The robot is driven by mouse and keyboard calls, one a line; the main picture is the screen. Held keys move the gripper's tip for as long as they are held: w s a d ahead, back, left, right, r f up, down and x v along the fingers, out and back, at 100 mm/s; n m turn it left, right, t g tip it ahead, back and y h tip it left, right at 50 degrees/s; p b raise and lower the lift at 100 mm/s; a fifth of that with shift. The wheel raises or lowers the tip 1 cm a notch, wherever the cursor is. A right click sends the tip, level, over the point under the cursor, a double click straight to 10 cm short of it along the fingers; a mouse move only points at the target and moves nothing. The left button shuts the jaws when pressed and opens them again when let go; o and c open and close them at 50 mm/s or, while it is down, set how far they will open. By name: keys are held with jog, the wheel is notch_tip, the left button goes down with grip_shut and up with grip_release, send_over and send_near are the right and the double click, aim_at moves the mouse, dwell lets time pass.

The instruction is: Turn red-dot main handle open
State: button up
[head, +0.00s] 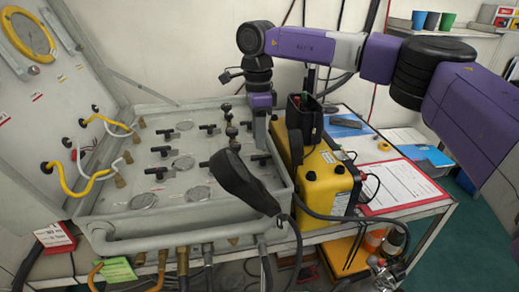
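The grey air panel (110,222) is an open tray-like case with several black T-shaped valve handles (208,128) and round gauges. I cannot make out a red dot on any handle, so I cannot tell which is the main one. My gripper (260,147) points down over the panel's right side, beside a column of dark round knobs (229,128). Its fingers are small and seen edge-on, so neither their opening nor any contact with a handle shows. A black handset-like object (241,180) hides part of the panel's right front.
A yellow case (325,180) stands close right of the panel, with a black box (304,118) on it. Papers on a red clipboard (398,186) lie farther right. The raised lid (30,110) with yellow hoses closes off the left. Hoses hang at the front.

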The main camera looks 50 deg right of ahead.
aim_at(259, 156)
jog(key=shift+s+f+p, duration=0.1)
jog(key=shift+f+p, duration=0.2)
jog(key=shift+f, duration=2.15)
grip_shut()
